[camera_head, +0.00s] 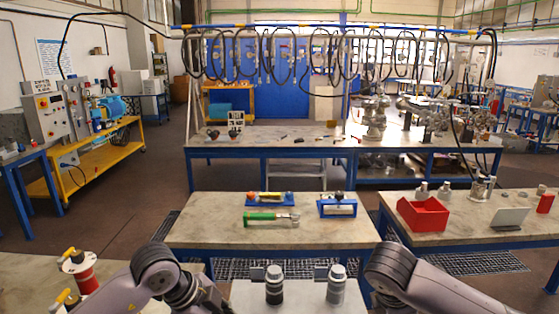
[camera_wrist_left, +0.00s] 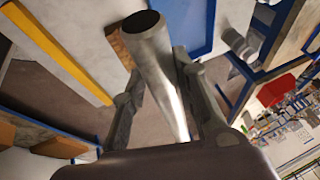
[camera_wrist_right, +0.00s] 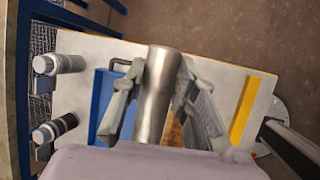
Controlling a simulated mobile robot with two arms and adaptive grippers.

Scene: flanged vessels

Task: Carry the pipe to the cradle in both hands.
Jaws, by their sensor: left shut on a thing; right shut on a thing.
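The pipe is a smooth grey metal tube, in the left wrist view (camera_wrist_left: 162,65) and in the right wrist view (camera_wrist_right: 158,95). My left gripper (camera_wrist_left: 158,63) is shut on it, a finger on each side, with a dark open end showing. My right gripper (camera_wrist_right: 161,63) is also shut on it, and a rounded end shows. Both grippers and the pipe are out of the head view. A blue stand (camera_head: 338,209) and a blue rack (camera_head: 270,201) are on the table ahead; I cannot tell whether either is the cradle.
A green-handled tool (camera_head: 262,217) lies on the middle table (camera_head: 215,232). Two capped cylinders (camera_head: 274,288) stand on a white surface in front of me. A blue tray (camera_wrist_right: 103,92) lies below the right gripper. A red bin (camera_head: 423,215) is on the right table.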

